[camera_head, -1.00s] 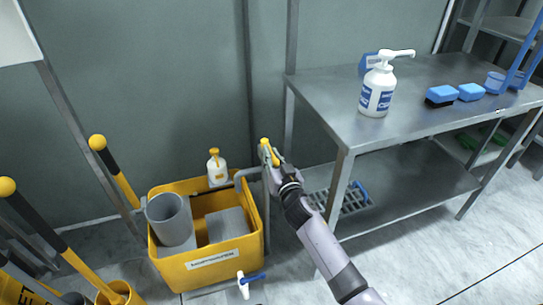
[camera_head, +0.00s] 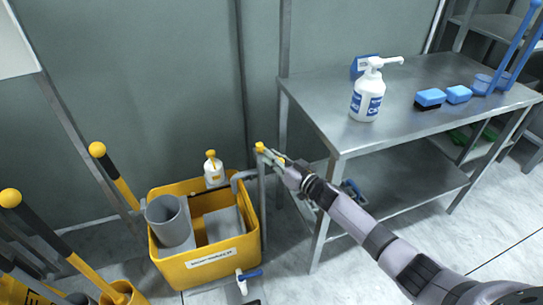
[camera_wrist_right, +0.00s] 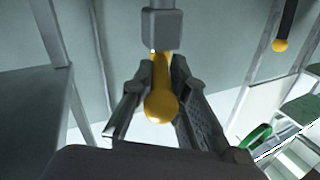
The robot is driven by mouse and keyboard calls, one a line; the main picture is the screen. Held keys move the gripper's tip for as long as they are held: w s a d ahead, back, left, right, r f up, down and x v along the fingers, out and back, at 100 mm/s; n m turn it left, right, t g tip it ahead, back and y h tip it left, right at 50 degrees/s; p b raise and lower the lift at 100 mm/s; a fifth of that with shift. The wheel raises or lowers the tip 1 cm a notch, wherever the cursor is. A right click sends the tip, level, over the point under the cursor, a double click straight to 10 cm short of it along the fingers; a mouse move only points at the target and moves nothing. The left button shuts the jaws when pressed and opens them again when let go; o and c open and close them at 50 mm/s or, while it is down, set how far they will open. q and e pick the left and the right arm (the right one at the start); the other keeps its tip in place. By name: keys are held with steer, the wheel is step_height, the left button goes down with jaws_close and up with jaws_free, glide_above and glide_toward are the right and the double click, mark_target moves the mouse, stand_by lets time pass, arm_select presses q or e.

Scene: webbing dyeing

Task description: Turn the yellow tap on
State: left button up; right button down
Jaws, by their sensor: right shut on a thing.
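The yellow tap (camera_head: 260,147) sits on a grey pipe at the right rear of the yellow bucket. My right gripper (camera_head: 274,157) is at the tap. In the right wrist view the yellow tap handle (camera_wrist_right: 161,100) with its round knob lies between the two fingers (camera_wrist_right: 158,112), which are shut on it. The exact finger contact is partly hidden. My left gripper is not in view.
The yellow bucket (camera_head: 215,270) holds a grey cylinder (camera_head: 167,220). A small white bottle (camera_head: 213,170) stands at its back edge. A blue-handled tap (camera_head: 249,274) is at its front. A steel table (camera_head: 420,85) stands on the right with a pump bottle (camera_head: 366,95).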

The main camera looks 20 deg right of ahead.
steer(key=shift+a, duration=0.15)
steer(key=c, duration=1.5)
jaws_free()
steer(key=shift+c, duration=0.2)
steer(key=shift+s+d, duration=0.3)
steer(key=shift+s, duration=0.05)
steer(key=v, duration=1.1)
steer(key=shift+s, duration=0.1)
steer(key=shift+c, duration=0.2)
